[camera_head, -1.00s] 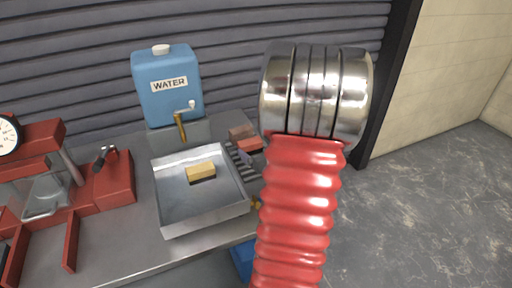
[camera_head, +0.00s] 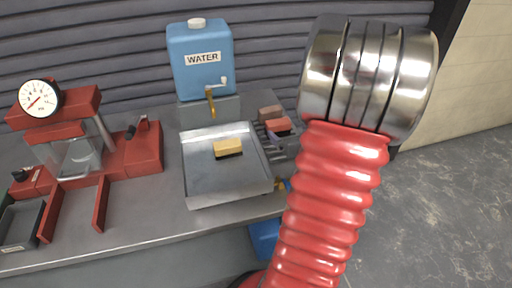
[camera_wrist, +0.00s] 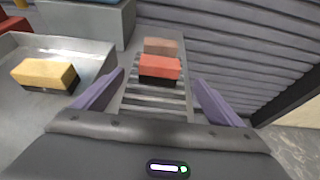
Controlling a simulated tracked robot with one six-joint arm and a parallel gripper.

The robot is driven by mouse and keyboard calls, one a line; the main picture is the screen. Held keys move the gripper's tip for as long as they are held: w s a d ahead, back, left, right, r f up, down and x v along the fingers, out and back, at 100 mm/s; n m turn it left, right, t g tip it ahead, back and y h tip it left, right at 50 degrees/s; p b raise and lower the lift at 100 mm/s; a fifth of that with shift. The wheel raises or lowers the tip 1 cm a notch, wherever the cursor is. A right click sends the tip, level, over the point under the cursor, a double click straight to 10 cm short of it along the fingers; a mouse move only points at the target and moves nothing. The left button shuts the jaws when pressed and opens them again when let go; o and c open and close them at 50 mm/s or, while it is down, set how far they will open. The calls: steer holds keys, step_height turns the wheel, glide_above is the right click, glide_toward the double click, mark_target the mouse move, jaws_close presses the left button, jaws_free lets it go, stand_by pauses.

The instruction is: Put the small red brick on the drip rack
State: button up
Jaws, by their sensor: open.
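A small red brick-shaped block (camera_wrist: 160,68) with a dark underside rests on the slatted drip rack (camera_wrist: 152,104) in the wrist view. A dull brownish-pink block (camera_wrist: 161,46) sits right behind it on the same rack. In the head view the red block (camera_head: 278,125) and the rack (camera_head: 291,146) show just left of my arm. My gripper (camera_wrist: 157,93) is open, its two purple fingers spread wide on the near side of the red block, with nothing between them. In the head view my arm hides part of the rack's right side.
A metal tray (camera_head: 232,196) holding a yellow block (camera_head: 228,147) stands left of the rack. A blue water tank (camera_head: 201,60) with a tap is behind it. A red press with a gauge (camera_head: 40,97) stands at the left. A corrugated wall closes the back.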

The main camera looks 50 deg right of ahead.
steer(key=w+a+r+n+y, duration=0.25)
steer(key=a+n, duration=0.25)
steer(key=a, duration=0.3)
steer(key=w+a+r+n+t+y, duration=0.1)
steer(key=w+a+r+n+y, duration=0.15)
steer(key=w+a+n, duration=0.4)
steer(key=w+a+r+n+y, duration=0.1)
steer(key=a+r+n+y, duration=0.2)
steer(key=a, duration=0.6)
steer(key=s+a+n+g+y, duration=0.2)
steer(key=s+a+n+g, duration=0.1)
steer(key=a+n, duration=0.6)
steer(key=s+a+n+g+y, duration=0.2)
steer(key=s+a+n+g, duration=0.3)
steer(key=a, duration=0.6)
steer(key=s+a+r+n+t+h, duration=0.1)
steer(key=s+r+n+h, duration=0.3)
steer(key=n, duration=0.9)
steer(key=s+h, duration=0.1)
steer(key=s, duration=0.2)
steer(key=shift+s+n, duration=0.25)
steer(key=shift+n, duration=0.1)
steer(key=shift+d, duration=0.1)
